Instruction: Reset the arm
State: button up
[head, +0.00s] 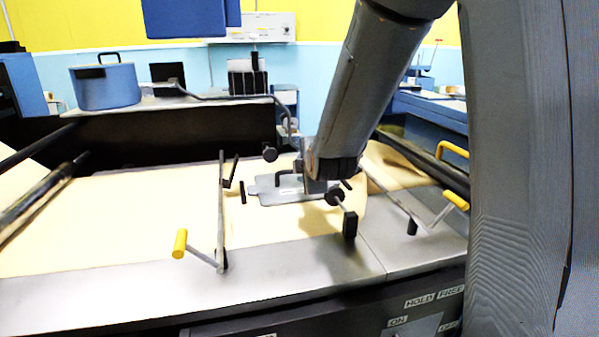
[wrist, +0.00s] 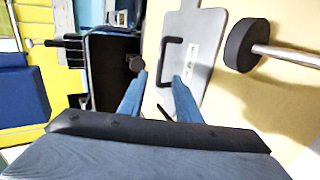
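My arm (head: 370,90) reaches down from the upper right over the cream paper on the machine. My gripper (wrist: 159,75) shows in the wrist view as two blue-grey fingers standing apart, with nothing seen clamped between them. In the head view the wrist hides most of the fingers. A flat grey plate (head: 290,194) with a black handle lies on the paper just left of the wrist. In the wrist view the plate (wrist: 203,25) is past the fingertips, and its black handle (wrist: 179,41) appears close to them. I cannot tell whether they touch.
Cranks with yellow grips stand at the left (head: 180,243) and right (head: 456,200) of the paper. A black round knob (wrist: 240,45) on a rod is right of the plate. A blue pot (head: 106,86) stands on the back ledge. The paper at left is mostly clear.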

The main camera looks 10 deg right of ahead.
jog(key=shift+s+r, duration=0.1)
jog(key=shift+s, duration=0.15)
